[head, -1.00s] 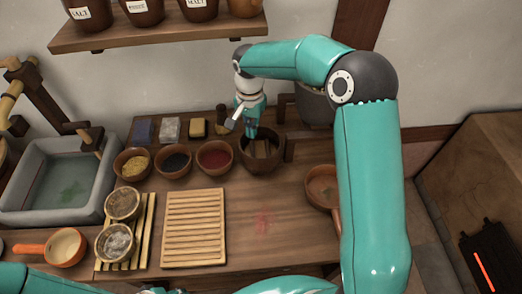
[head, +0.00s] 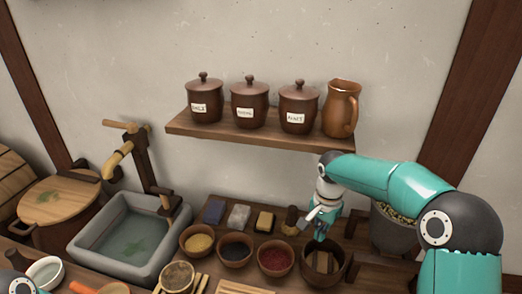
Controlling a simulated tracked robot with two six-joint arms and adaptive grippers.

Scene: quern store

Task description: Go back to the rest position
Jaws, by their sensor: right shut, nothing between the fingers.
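My right gripper (head: 320,236) points down just above the brown bowl (head: 338,277) that has wooden pieces in it. Its fingers are shut and hold nothing. I cannot tell whether the fingertips touch the bowl's rim. My right arm reaches in from the lower right, with its elbow at the right edge. My left gripper is out of view.
Bowls of yellow (head: 198,243), dark (head: 236,252) and red (head: 275,262) stuff stand left of the gripper. A shelf (head: 255,138) with lidded jars and a jug (head: 341,108) hangs above. A grey bucket (head: 395,235) stands behind my arm. A stone sink (head: 125,245) is at left.

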